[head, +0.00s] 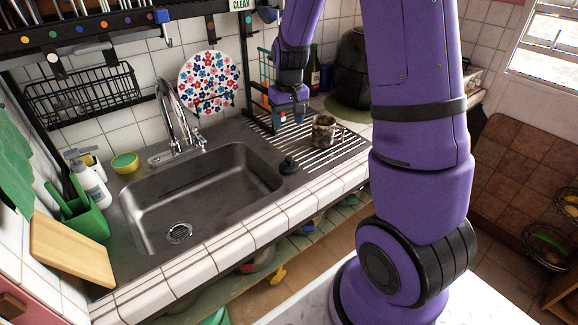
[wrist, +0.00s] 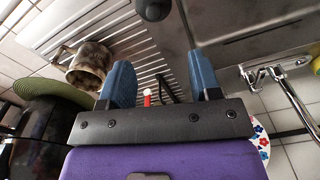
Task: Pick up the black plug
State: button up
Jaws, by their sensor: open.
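The black plug (head: 289,165) sits on the steel rim between the sink basin and the ribbed drainboard. In the wrist view the plug (wrist: 153,9) is a dark round knob at the top edge, partly cut off. My gripper (head: 288,117) is above the back of the drainboard, behind the plug in the head view and apart from it. Its two blue fingers (wrist: 162,72) are spread with nothing held between them.
A worn, stained mug (head: 323,129) stands on the drainboard, right of my gripper. The empty sink basin (head: 210,195) lies left of the plug. The tap (head: 180,120), flowered plate (head: 208,82) and black pot-like appliance (head: 352,70) stand behind.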

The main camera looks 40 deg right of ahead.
send_near(289, 158)
jog(key=shift+w+d+f+g, duration=0.15)
jog(key=shift+w+d+g, duration=0.2)
jog(key=shift+w, duration=0.1)
notch_tip(289, 158, down, 5)
jog(key=shift+r, duration=0.1)
jog(key=shift+s+a+f, duration=0.1)
jog(key=shift+a+f, duration=0.1)
jog(key=shift+f, duration=1.1)
jog(key=shift+s+a+f, duration=0.1)
jog(key=shift+a+f, duration=0.1)
jog(key=shift+f, duration=1.15)
jog(key=c, duration=1)
jog(key=shift+r, duration=0.15)
